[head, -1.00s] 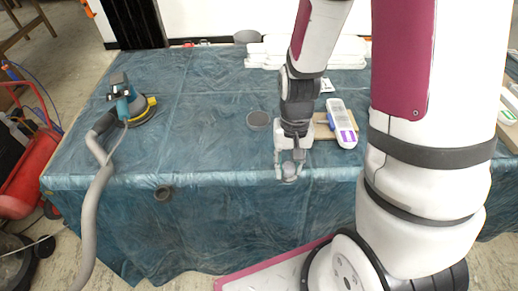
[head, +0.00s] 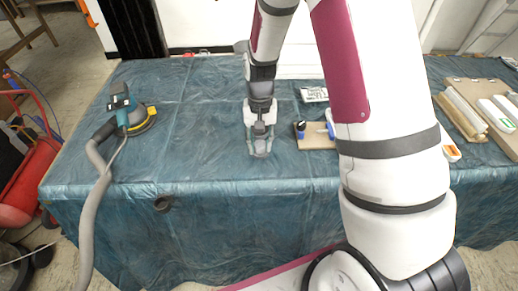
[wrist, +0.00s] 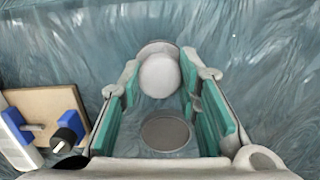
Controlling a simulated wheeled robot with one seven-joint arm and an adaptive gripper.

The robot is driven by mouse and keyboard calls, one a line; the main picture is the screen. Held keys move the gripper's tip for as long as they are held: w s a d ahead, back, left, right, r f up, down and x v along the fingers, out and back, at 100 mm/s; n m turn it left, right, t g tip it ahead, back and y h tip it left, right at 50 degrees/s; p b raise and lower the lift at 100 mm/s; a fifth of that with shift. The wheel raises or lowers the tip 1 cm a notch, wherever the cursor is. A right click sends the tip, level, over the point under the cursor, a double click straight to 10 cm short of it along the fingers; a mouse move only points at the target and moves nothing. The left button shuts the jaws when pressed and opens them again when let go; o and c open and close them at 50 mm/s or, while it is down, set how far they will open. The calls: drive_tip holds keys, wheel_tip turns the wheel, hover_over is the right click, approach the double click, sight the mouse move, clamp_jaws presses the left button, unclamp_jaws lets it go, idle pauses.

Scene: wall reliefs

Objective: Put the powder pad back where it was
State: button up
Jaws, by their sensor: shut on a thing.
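The powder pad (wrist: 160,75) is a pale, rounded piece with a grey rim behind it, seen between my fingertips in the wrist view. My gripper (wrist: 167,80) is shut on it, with teal pads on both sides. In the head view my gripper (head: 260,150) is near the front edge of the blue-covered table, and the pad is small and hard to make out there. A dark grey disc (wrist: 165,132) lies on the cloth and shows between my fingers in the wrist view; my gripper hides it in the head view.
A teal sander (head: 125,110) with a grey hose stands at the left of the table (head: 200,110). A larger board (head: 485,105) lies far right. Cloth between sander and gripper is clear.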

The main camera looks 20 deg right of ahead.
sight(259, 150)
drive_tip(key=shift+w+a+f, duration=0.1)
drive_tip(key=shift+w+f, duration=0.1)
drive_tip(key=shift+w, duration=0.1)
drive_tip(key=shift+f, duration=1.6)
drive_tip(key=shift+f, duration=0.15)
drive_tip(key=o, duration=1.1)
